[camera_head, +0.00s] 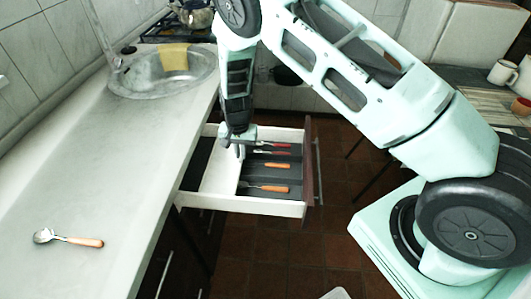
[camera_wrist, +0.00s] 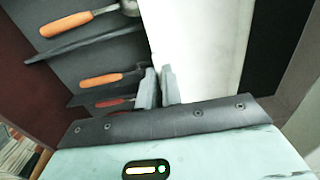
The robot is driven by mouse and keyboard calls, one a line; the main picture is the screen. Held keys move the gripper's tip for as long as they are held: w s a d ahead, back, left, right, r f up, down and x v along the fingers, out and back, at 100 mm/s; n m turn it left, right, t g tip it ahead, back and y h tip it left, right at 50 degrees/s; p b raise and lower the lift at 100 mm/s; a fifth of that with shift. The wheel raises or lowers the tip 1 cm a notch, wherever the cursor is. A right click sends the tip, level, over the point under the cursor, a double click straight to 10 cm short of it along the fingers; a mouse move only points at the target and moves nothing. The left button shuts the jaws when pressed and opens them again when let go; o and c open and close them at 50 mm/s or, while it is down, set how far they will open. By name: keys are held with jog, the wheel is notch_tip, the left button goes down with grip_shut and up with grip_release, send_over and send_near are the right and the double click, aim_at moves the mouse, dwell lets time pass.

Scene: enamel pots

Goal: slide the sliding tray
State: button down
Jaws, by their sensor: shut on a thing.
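The sliding tray (camera_head: 262,177) is a dark grey insert in the right part of the open white drawer (camera_head: 245,205). It holds orange- and red-handled cutlery in compartments. In the wrist view the tray (camera_wrist: 120,58) fills the left side, and the bare white drawer floor (camera_wrist: 195,45) lies to the right. My gripper (camera_head: 240,151) reaches down into the drawer at the tray's left edge. In the wrist view my gripper (camera_wrist: 157,86) is shut on the tray's edge wall, which is largely hidden between the fingers.
A spoon with an orange handle (camera_head: 84,242) lies on the pale counter (camera_head: 130,170) left of the drawer. A sink (camera_head: 140,78) with a yellow cloth (camera_head: 174,57) is at the back. The drawer's brown front (camera_head: 309,160) stands to the right. Bare drawer floor lies left of the tray.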

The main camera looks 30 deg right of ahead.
aim_at(225, 160)
jog(key=w+a, duration=0.1)
jog(key=a, duration=0.1)
jog(key=w+a, duration=0.2)
jog(key=shift+w+a+b, duration=0.1)
jog(key=shift+a+b, duration=0.25)
jog(key=shift+b, duration=0.05)
jog(key=c, duration=1.8)
grip_release()
jog(key=shift+c, duration=0.2)
jog(key=shift+r, duration=0.1)
notch_tip(225, 160, up, 17)
jog(key=b, duration=0.2)
jog(key=shift+r, duration=0.1)
